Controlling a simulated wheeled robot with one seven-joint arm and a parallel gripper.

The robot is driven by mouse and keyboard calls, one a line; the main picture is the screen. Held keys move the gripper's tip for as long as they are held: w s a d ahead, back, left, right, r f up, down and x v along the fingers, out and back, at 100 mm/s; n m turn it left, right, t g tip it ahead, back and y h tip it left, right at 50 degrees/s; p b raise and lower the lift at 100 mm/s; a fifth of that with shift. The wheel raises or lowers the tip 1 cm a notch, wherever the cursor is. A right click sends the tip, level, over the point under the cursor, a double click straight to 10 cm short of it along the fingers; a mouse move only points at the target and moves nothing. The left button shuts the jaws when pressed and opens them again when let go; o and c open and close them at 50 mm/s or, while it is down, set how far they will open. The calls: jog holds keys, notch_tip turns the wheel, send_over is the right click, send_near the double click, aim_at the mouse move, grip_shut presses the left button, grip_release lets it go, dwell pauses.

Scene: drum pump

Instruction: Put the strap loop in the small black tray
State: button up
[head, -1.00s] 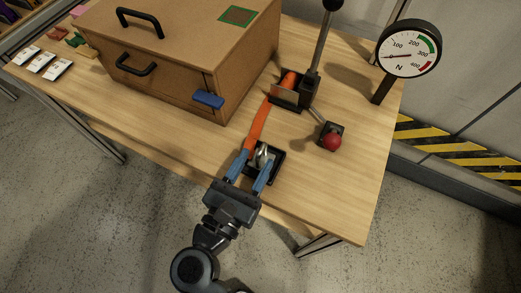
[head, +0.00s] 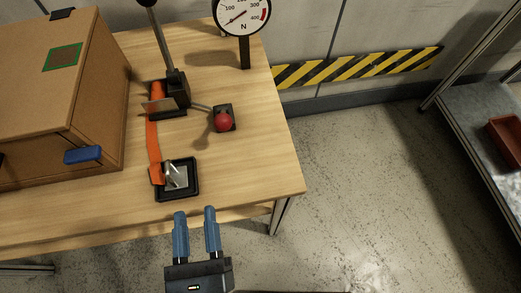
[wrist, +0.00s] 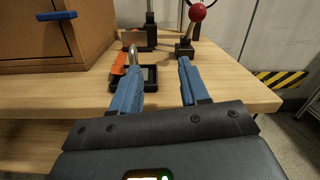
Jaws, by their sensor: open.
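The small black tray (head: 192,191) lies on the table near its front edge. The strap loop (head: 156,174) is the orange end of the strap, with a bright metal piece (head: 175,178) beside it. The metal piece is in the tray; the orange end lies at the tray's left rim, and I cannot tell how much is inside. The orange strap (head: 153,137) runs back to a black device with a lever (head: 175,92). My gripper (head: 195,211) is open and empty, in front of the tray and apart from it. The wrist view also shows the tray (wrist: 150,77) beyond my fingers.
A brown box (head: 60,110) with a blue handle (head: 83,155) stands at the left. A red ball knob (head: 223,121) on a black base stands right of the strap. A dial gauge (head: 243,14) stands at the back. The table's right front corner is clear.

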jog(key=s+d+r+n+t, duration=0.1)
jog(key=d+r+n, duration=0.2)
jog(key=d+n, duration=0.55)
jog(key=d+r+n+t, duration=0.15)
jog(key=d+n, duration=0.45)
jog(key=d, duration=0.6)
jog(key=s+d+r+n+g+h, duration=0.3)
jog(key=s+d+n+g, duration=0.3)
jog(key=s+d+n, duration=0.5)
jog(key=d+n+h, duration=0.1)
jog(key=n, duration=0.5)
jog(key=shift+r, duration=0.2)
